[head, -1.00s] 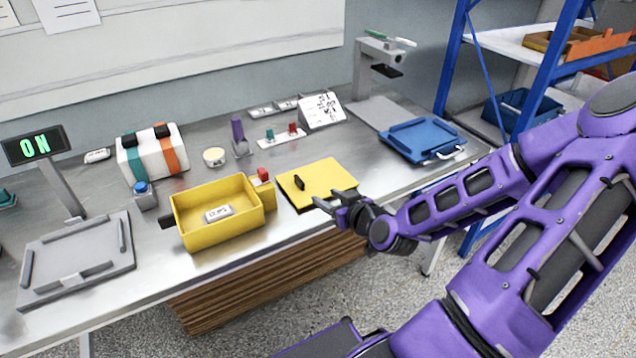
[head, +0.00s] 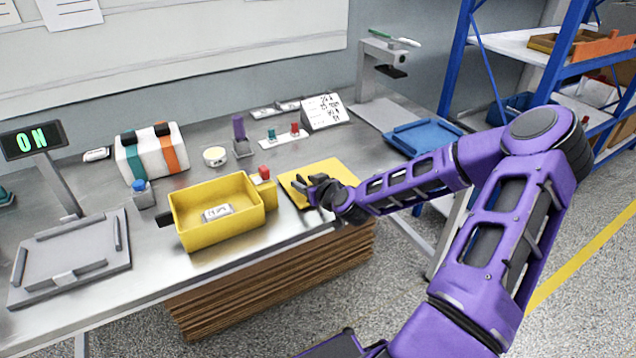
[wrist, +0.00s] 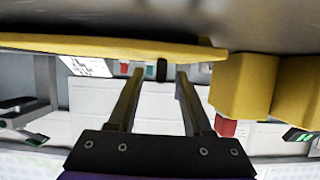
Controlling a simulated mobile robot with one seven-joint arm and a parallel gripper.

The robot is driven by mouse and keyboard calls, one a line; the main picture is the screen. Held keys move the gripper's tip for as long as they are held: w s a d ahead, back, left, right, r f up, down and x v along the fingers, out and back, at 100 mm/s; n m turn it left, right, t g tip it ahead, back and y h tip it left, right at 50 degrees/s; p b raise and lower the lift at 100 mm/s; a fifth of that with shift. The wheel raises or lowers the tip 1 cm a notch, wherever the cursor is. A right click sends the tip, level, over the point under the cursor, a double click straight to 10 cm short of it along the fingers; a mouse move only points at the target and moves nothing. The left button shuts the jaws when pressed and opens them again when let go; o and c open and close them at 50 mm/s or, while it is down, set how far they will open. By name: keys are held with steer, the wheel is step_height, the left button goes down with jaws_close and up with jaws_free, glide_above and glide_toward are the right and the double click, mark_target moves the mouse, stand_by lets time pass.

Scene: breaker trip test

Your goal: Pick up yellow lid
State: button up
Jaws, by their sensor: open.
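The yellow lid (head: 325,173) lies flat on the metal bench, right of the yellow box. It also shows edge-on across the top of the wrist view (wrist: 110,47), with its small dark handle (wrist: 162,70) standing between and beyond my fingertips. My gripper (head: 306,186) is open and low over the near part of the lid, and it hides much of the lid in the head view. In the wrist view my two fingers (wrist: 158,85) are apart with nothing between them, pointing toward the handle.
The open yellow box (head: 216,212) with a white labelled part inside stands left of the lid, with a red button (head: 264,171) on its right side. A blue tray (head: 425,137) lies right. A blue shelf rack (head: 455,60) stands at the right. Bare bench lies behind the lid.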

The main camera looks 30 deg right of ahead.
steer(key=shift+x, duration=0.85)
steer(key=shift+a, duration=0.1)
steer(key=shift+c, duration=0.3)
jaws_close()
steer(key=shift+r, duration=0.1)
